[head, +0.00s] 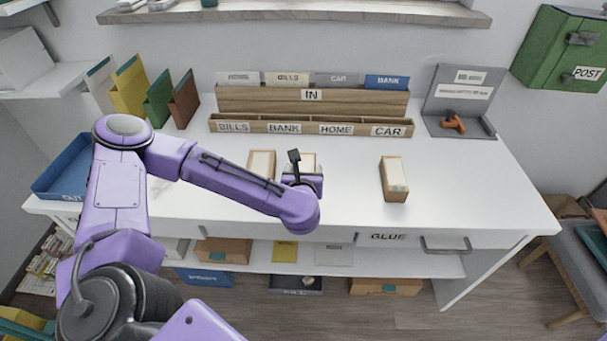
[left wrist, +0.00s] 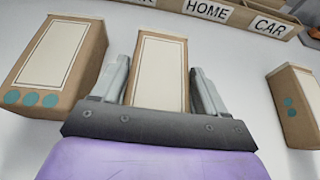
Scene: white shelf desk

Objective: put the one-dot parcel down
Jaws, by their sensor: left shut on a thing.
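My left gripper (head: 302,178) is shut on the middle brown parcel with a pale top panel (left wrist: 162,62), one finger on each side. Its dots are hidden behind the gripper. The neighbours show other dot counts, so I take this as the one-dot parcel. In the head view only a bit of it (head: 309,158) shows past the gripper. It is at or just above the white desk; I cannot tell whether it touches. My right gripper is not in view.
A three-dot parcel (left wrist: 62,58) lies close on the left, and a parcel with two dots visible (left wrist: 297,105) lies farther right. The labelled wooden sorter (head: 310,124) stands behind. The white desk (head: 350,205) is clear between the held parcel and the right one.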

